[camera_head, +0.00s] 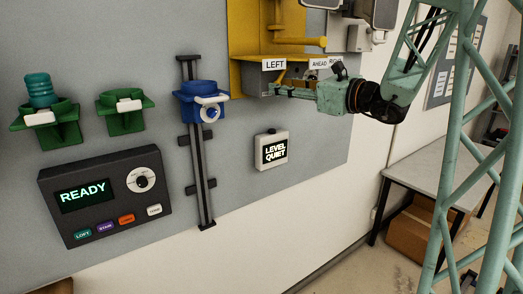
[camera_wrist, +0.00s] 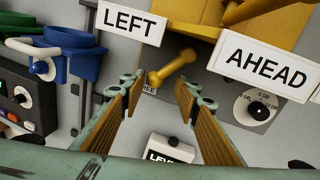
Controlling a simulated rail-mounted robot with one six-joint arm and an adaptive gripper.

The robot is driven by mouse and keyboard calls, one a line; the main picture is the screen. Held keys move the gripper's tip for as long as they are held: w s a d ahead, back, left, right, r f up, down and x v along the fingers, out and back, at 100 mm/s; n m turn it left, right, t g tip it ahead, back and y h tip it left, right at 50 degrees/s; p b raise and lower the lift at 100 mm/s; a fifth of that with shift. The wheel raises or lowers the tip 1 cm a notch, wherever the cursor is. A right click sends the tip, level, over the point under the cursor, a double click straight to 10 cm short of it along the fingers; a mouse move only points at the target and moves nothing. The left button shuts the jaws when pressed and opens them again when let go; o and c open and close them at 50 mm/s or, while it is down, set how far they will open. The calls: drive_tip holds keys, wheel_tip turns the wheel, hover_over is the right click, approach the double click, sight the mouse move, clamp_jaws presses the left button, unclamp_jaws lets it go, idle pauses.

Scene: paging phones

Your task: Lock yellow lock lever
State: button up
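The yellow lock lever (camera_wrist: 173,68) shows in the wrist view as a short rod with rounded ends, set at a slant on a grey panel below the yellow housing. My gripper (camera_wrist: 159,92) is open, with one finger on each side of the lever's lower end in the picture. Nothing is between the finger pads; I cannot tell whether the lever touches a finger. In the head view my gripper (camera_head: 279,91) is at the grey panel under the LEFT label (camera_head: 275,64), and mostly hides the lever.
The yellow housing (camera_head: 245,45) stands above, with an AHEAD label (camera_wrist: 265,70) beside the gripper. A dial (camera_wrist: 258,109) is to the right. The LEVEL QUIET box (camera_head: 271,150) is below. A blue holder (camera_head: 201,100) on a rail and a READY console (camera_head: 105,195) are to the left.

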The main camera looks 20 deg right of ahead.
drive_tip(key=shift+s+d+m+p, duration=0.8)
drive_tip(key=shift+s+d, duration=1.25)
drive_tip(key=shift+s, duration=4.55)
drive_tip(key=s+a+f+n+g+y+b, duration=0.1)
drive_tip(key=s+a+f+n+g, duration=0.1)
drive_tip(key=a, duration=0.5)
drive_tip(key=s+a+f+n+g+y, duration=0.1)
drive_tip(key=s+a+f+n+g, duration=0.2)
drive_tip(key=a+f+n, duration=0.2)
drive_tip(key=s+a+f+n+g+y+b, duration=0.1)
drive_tip(key=s+a+f+n+g, duration=0.1)
drive_tip(key=a, duration=0.7)
drive_tip(key=shift+s+a+f+n+g+b, duration=0.2)
drive_tip(key=shift+s+f+n+g+b, duration=0.15)
drive_tip(key=shift+f+n+g, duration=0.8)
drive_tip(key=shift+f+m+t, duration=0.25)
drive_tip(key=shift+t, duration=0.1)
drive_tip(key=shift+c, duration=0.2)
